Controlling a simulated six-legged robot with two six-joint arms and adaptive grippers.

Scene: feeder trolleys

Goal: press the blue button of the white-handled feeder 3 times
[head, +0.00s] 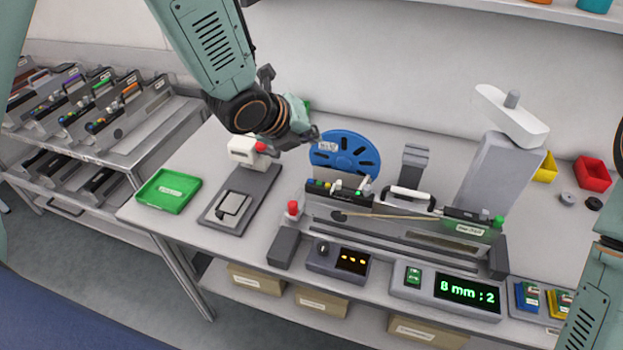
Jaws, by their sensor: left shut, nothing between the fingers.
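The white-handled feeder (410,238) lies in a fixture on the bench, with its white handle (408,195) on top. A row of small coloured buttons (326,185) sits at its left end. They are too small to tell for sure which one is blue. A blue reel (345,152) stands behind this end. My left gripper (308,136) is shut and empty, above the bench. In the picture it is up and left of the button row, beside the reel's upper left edge, and appears clear of the feeder. My right gripper is out of view.
A red-topped post (292,210) stands at the feeder's left end. A white device with a red knob (245,150) is left of it, then a green tray (168,190). A display (466,291) in front reads "8 mm : 2". A trolley (150,140) of other feeders stands left.

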